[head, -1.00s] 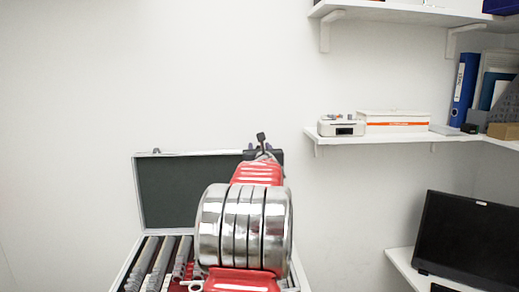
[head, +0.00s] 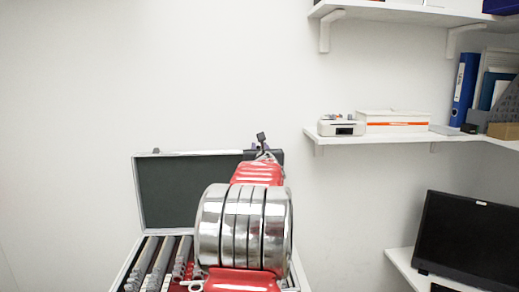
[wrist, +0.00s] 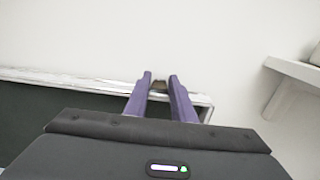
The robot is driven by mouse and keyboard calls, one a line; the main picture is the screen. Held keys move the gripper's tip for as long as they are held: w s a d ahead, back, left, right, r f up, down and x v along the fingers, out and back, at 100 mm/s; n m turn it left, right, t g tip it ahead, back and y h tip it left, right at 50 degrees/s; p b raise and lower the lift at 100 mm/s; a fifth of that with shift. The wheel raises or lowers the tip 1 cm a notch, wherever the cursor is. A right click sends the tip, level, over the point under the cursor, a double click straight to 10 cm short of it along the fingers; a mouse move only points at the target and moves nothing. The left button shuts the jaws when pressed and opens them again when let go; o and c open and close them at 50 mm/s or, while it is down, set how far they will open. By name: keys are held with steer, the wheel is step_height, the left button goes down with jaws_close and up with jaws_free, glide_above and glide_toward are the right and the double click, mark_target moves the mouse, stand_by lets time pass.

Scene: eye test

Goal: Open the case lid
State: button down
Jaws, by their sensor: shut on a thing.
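The silver-framed case (head: 126,262) stands in front of the wall, with its lid (head: 185,192) standing upright and open at the back. The lid's inside is dark grey-green. My gripper (head: 262,143) is at the top edge of the lid, near its right end, partly hidden by my own arm. In the wrist view, the purple fingers of my gripper (wrist: 160,80) straddle a small brownish part at the lid's rim, close to the corner. They are shut on the lid there. The lid (wrist: 50,76) also shows its bright metal edge in that view. My arm hides the case's right part.
Rows of grey and white items (head: 160,262) lie in the case. A wall shelf (head: 390,138) to the right holds a white device, a box and binders. A black monitor (head: 468,240) stands lower right. The wall above the lid is bare.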

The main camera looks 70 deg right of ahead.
steer(key=f+v, duration=0.1)
steer(key=v, duration=0.5)
steer(key=shift+s+a+f, duration=0.15)
steer(key=shift+a, duration=0.15)
steer(key=c, duration=1.5)
jaws_free()
steer(key=shift+f, duration=0.1)
steer(key=shift+c, duration=0.2)
steer(key=shift+a, duration=0.1)
